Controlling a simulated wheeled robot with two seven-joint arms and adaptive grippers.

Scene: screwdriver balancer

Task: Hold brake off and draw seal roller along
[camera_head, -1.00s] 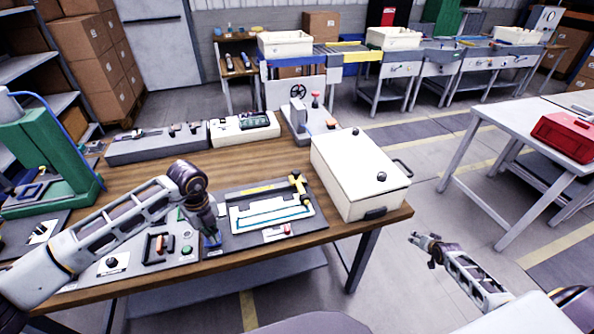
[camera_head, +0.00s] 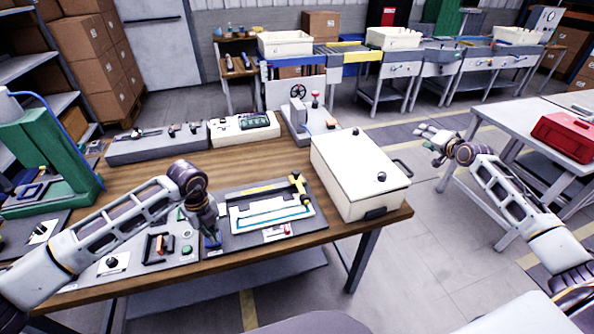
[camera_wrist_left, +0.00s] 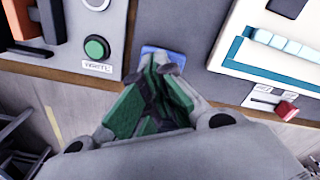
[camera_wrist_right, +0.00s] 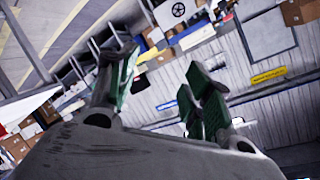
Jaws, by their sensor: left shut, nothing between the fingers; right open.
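A dark board (camera_head: 240,243) on the wooden bench carries a white panel with a teal strip (camera_head: 270,217). A yellow-and-black handled tool (camera_head: 298,184), perhaps the seal roller, stands at the panel's far right corner. A small blue part (camera_head: 212,241), which I cannot tell to be the brake, is at the board's near left. My left gripper (camera_wrist_left: 160,68) is shut and empty, its fingertips over the blue part (camera_wrist_left: 165,55) and hiding much of it; contact is unclear. My right gripper (camera_head: 428,136) is open and empty, in the air right of the bench.
A red knob (camera_wrist_left: 286,110) sits on the board's near edge. A green button (camera_wrist_left: 96,47) is on the panel left of my left gripper. A cream box (camera_head: 350,165) stands at the bench's right end. A grey table with a red toolbox (camera_head: 562,136) is further right.

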